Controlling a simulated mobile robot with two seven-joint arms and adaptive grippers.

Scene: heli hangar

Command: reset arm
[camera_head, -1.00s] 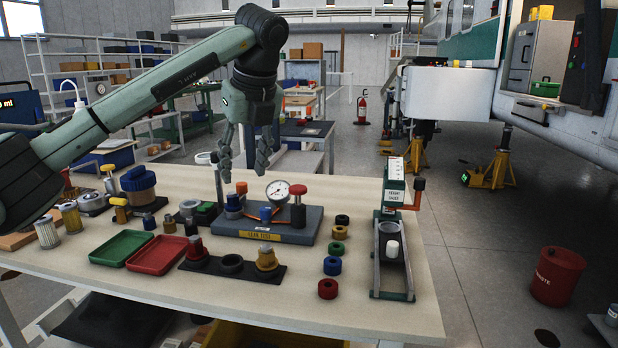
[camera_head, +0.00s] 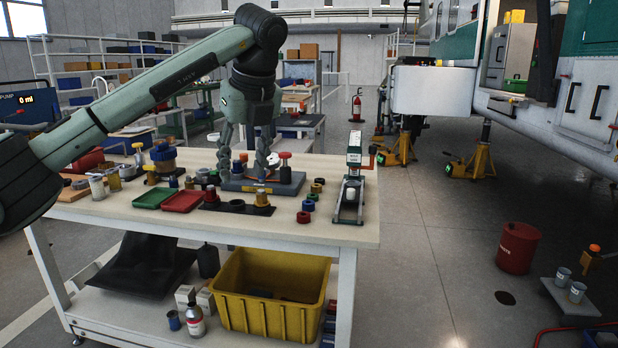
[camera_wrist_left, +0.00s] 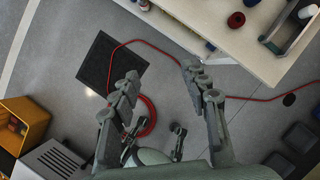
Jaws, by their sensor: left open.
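My left arm comes in from the left in the head view. My left gripper (camera_head: 243,160) points down with its fingers apart and nothing between them. In the head view it overlaps the back of the workbench (camera_head: 330,232). In the left wrist view the open fingers (camera_wrist_left: 162,84) hang over bare floor, with the bench edge (camera_wrist_left: 222,47) at upper right, so the gripper is clear of the bench. My right gripper cannot be made out.
The bench holds a green tray (camera_head: 155,198), a red tray (camera_head: 183,202), a gauge stand and several rings. A yellow crate (camera_head: 262,312) sits on its lower shelf. A red bin (camera_head: 517,248) stands right. A red hose (camera_wrist_left: 238,98) lies on the floor. Open floor lies right of the bench.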

